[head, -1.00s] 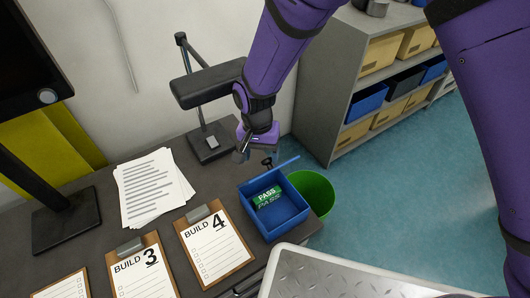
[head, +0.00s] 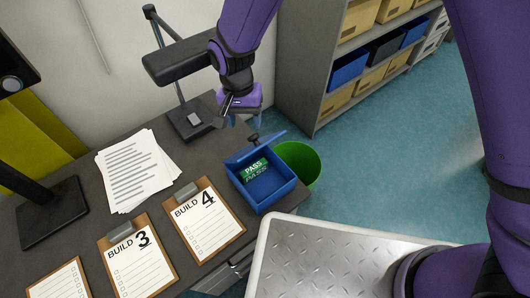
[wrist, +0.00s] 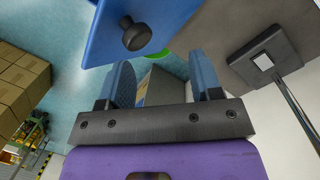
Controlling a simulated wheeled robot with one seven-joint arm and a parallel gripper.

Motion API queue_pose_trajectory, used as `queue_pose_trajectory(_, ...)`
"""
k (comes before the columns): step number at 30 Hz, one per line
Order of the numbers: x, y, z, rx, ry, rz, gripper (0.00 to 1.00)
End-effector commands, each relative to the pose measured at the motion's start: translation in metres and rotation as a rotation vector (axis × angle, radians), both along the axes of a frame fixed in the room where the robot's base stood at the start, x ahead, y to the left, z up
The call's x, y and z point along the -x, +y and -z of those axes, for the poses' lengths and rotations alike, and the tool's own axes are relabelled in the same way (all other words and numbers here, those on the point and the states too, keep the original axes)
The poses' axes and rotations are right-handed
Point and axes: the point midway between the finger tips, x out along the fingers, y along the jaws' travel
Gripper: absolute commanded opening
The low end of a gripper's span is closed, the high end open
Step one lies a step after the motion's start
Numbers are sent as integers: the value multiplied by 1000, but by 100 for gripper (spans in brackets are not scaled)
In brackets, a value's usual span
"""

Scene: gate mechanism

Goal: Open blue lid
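The blue box (head: 278,197) stands at the desk's right edge, its inside visible with a green and white PASS card (head: 257,168) in it. The blue lid (head: 262,144) is raised along the box's back side, seen nearly edge-on, with a dark knob (head: 253,137) on its far face. In the wrist view the lid (wrist: 100,30) and its round dark knob (wrist: 135,36) are close, above my fingers in the picture. My gripper (head: 230,108) is behind and left of the lid, apart from the knob. Its fingers are spread with nothing between them (wrist: 164,75).
A green bin (head: 300,163) stands right of the box. A black lamp-like stand (head: 190,115) is left of my gripper. Clipboards (head: 208,222) and papers (head: 135,172) cover the desk's left part. A grey shelf (head: 330,85) stands behind at right.

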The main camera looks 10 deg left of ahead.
Motion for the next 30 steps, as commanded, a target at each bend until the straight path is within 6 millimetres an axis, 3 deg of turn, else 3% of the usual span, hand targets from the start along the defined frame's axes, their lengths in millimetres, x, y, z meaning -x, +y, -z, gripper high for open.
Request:
queue_pose_trajectory(1, 2, -1, -9, -2, -1, 0, 59)
queue_pose_trajectory(18, 101, -71, -17, 2, 0, 0, 59)
queue_pose_trajectory(24, 123, -86, -20, 1, -1, 1, 59)
queue_pose_trajectory(30, 130, -92, -20, 0, -2, 2, 59)
